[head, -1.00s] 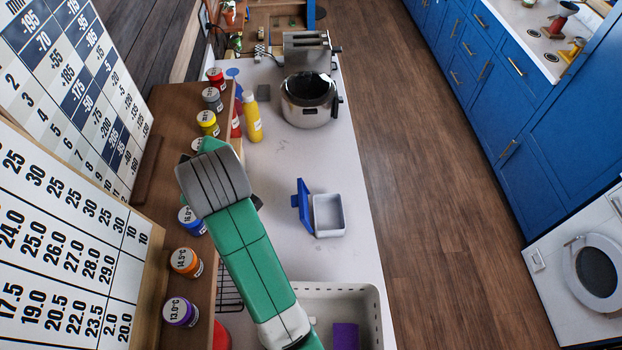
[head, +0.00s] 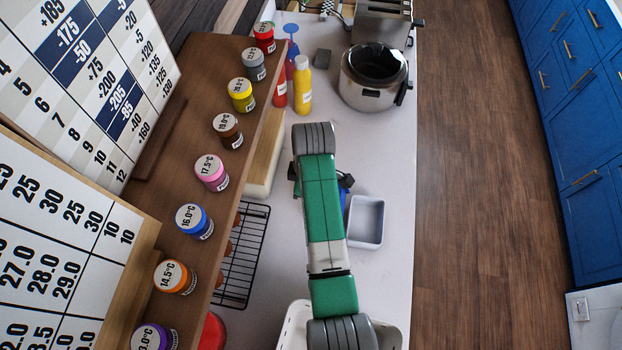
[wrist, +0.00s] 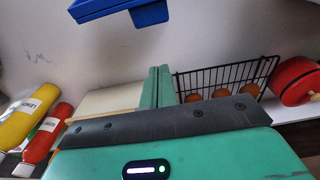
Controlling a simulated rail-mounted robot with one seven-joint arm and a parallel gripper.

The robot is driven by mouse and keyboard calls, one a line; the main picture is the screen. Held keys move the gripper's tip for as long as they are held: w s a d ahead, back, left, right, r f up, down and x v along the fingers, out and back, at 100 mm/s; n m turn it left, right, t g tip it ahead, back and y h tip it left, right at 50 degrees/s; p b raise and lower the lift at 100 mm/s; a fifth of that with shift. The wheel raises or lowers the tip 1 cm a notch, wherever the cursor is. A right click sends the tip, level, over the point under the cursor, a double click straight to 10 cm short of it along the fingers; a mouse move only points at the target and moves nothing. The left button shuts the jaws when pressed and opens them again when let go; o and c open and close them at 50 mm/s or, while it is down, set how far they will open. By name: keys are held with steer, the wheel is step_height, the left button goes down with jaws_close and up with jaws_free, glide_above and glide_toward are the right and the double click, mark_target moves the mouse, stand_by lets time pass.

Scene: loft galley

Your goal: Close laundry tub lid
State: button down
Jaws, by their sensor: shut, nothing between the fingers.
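The laundry tub (head: 366,222) is a small pale open box on the white counter, right of my arm in the head view. Its blue lid (head: 345,189) is open on the tub's left side and mostly hidden behind my arm. The lid also shows at the top of the wrist view (wrist: 118,12), apart from the fingers. My gripper's green fingers (wrist: 157,86) are together and empty in the wrist view. In the head view the fingertips are hidden under my arm.
A wire rack (head: 241,255) and a shelf of coloured jars (head: 212,172) stand on the left. Yellow (head: 302,88) and red bottles and a cooker (head: 374,78) are farther back. A white sink (head: 296,327) is at the front. The counter behind the tub is clear.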

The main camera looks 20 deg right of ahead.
steer(key=shift+s+d+f+p, duration=0.4)
steer(key=shift+s+d+f, duration=0.05)
steer(key=shift+d+f, duration=0.35)
steer(key=shift+s+d+f+p, duration=0.35)
steer(key=shift+s+d+f, duration=0.05)
steer(key=shift+d+f, duration=0.4)
